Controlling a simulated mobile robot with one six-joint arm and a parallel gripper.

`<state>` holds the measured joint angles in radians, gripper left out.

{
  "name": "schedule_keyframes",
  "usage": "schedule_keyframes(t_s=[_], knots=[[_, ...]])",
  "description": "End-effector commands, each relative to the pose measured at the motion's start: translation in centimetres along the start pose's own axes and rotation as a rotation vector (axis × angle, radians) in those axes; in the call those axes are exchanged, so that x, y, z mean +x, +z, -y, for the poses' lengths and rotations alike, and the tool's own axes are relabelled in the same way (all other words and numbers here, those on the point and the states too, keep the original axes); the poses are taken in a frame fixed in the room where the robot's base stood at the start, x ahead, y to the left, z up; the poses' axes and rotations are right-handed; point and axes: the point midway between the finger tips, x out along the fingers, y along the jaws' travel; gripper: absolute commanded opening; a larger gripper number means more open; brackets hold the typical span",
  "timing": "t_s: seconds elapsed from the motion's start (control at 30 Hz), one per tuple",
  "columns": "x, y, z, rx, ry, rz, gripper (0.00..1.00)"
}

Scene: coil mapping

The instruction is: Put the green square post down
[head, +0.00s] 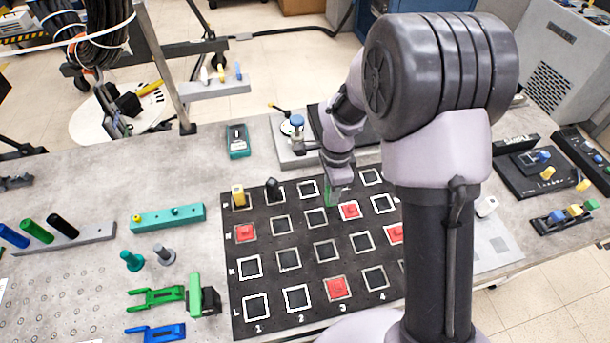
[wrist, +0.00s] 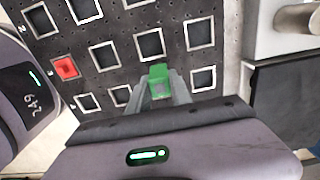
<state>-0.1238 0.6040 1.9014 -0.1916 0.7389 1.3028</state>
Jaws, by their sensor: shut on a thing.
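The green square post (head: 328,193) is held upright over the far row of the black grid board (head: 262,212), around the third column from the left. My gripper (head: 338,190) is shut on it from above. In the wrist view the green post (wrist: 159,74) shows between the two grey fingers of my gripper (wrist: 158,92). The fingers and post hide most of the white-outlined square there. I cannot tell whether its foot touches the board.
A yellow post (head: 238,196) and a black post (head: 273,188) stand in the far row to the left. Red squares (head: 349,210) mark several cells. A grey fixture with a blue knob (head: 297,121) stands behind the board. My arm hides the board's right side.

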Motion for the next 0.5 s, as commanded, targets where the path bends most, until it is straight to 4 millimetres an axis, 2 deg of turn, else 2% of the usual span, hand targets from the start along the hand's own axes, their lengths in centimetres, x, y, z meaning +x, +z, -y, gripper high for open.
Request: schedule_keyframes(t_s=[0.2, 0.3, 0.5], knots=[[0.8, 2.5, 5.6, -0.001, -0.002, 0.000, 0.00], [0.9, 3.3, 7.4, 0.000, -0.001, 0.000, 0.00], [1.4, 4.0, 9.0, 0.001, 0.001, 0.001, 0.00]])
